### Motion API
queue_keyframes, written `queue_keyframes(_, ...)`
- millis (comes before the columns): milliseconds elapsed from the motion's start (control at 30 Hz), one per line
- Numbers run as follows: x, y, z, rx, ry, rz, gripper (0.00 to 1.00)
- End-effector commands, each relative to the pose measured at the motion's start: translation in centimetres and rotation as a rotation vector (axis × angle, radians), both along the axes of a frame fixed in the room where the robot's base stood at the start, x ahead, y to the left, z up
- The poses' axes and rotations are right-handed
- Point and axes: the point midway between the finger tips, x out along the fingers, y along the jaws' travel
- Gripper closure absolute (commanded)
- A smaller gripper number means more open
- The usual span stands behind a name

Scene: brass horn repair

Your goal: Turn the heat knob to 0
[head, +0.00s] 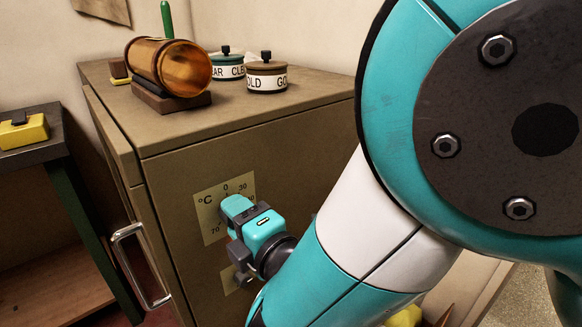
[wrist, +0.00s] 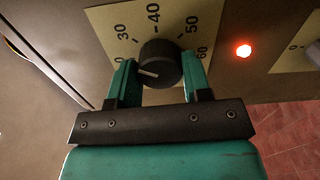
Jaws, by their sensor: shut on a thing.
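The heat knob (wrist: 161,62) is round and black on a cream dial plate (wrist: 105,20) in the wrist view. Its white pointer line aims left, toward my left finger and a partly covered label ending in 0. The labels 30, 40, 50 and 60 show around it. My gripper (wrist: 158,75) is shut on the knob, one teal finger on each side.
A lit red lamp (wrist: 243,50) and a second dial plate (wrist: 292,50) are right of the knob. The cabinet (head: 170,175) has a metal handle (head: 128,232). A side table (head: 45,150) stands left.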

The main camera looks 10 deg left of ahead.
Motion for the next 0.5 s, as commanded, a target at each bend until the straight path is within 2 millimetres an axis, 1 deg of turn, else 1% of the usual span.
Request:
queue_keyframes(200,-0.08,0.07,0.07,-0.127,-0.150,0.003,0.79)
queue_keyframes(500,-0.09,0.06,-0.02,-0.262,-0.308,0.004,0.79)
